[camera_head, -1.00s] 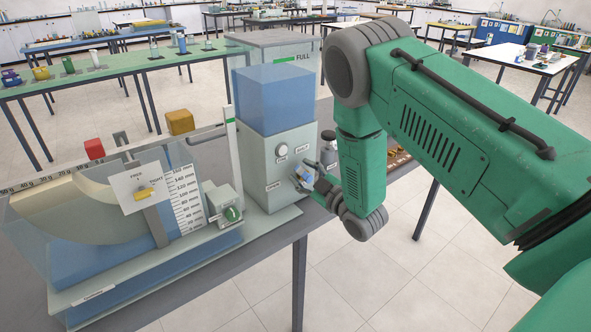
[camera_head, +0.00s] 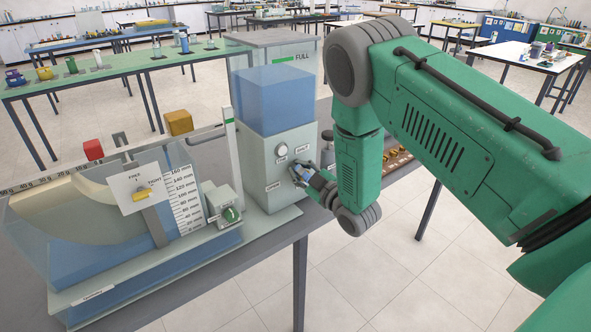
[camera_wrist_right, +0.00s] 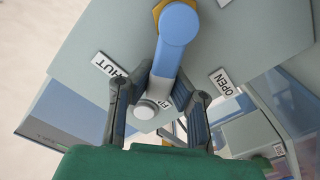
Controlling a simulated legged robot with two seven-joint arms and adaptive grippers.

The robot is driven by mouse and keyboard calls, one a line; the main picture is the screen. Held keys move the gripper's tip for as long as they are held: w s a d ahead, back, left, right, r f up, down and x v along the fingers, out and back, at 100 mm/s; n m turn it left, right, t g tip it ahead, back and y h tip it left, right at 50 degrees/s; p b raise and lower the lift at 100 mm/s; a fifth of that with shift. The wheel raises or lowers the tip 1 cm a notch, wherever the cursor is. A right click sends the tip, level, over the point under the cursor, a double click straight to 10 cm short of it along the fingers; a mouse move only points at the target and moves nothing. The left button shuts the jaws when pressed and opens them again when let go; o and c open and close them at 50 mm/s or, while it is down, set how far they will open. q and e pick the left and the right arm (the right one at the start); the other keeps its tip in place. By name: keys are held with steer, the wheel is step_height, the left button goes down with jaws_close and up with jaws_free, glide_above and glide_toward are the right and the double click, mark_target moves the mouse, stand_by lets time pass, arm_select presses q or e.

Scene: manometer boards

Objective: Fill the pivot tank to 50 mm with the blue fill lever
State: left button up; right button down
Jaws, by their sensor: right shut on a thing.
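The pivot tank (camera_head: 98,290) stands at the left with pale blue water (camera_head: 95,262) low in it. A white millimetre scale (camera_head: 184,198) is at its right end; I cannot read the exact level. The grey fill unit (camera_head: 290,165) stands right of it, with a blue-water reservoir (camera_head: 274,100) on top. My right gripper (camera_head: 305,175) is at the unit's front. In the wrist view, the blue fill lever (camera_wrist_right: 178,28) passes between the right gripper's fingers (camera_wrist_right: 158,95), which are shut on it. SHUT and OPEN labels flank it. My left gripper is not in view.
A small box with a green knob (camera_head: 231,214) stands between tank and fill unit. A dark-lidded jar (camera_head: 328,147) stands right of the unit. The floor in front of the bench is clear.

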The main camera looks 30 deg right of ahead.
mark_target(303, 159)
steer(key=shift+s+d+f, duration=0.2)
steer(key=shift+d+f, duration=0.2)
steer(key=shift+d, duration=0.1)
steer(key=shift+r+m, duration=0.25)
steer(key=shift+m, duration=0.85)
steer(key=m, duration=0.1)
steer(key=d+m, duration=0.1)
steer(key=shift+w+d+r+m+p, duration=0.1)
steer(key=shift+d+r+m+p, duration=0.1)
steer(key=shift+m+p, duration=0.2)
steer(key=shift+d+m, duration=0.4)
steer(key=shift+m, duration=0.8)
steer(key=shift+r, duration=0.1)
steer(key=c, duration=1.4)
jaws_free()
steer(key=shift+r, duration=0.1)
steer(key=shift+c, duration=0.2)
steer(key=shift+d+r, duration=0.1)
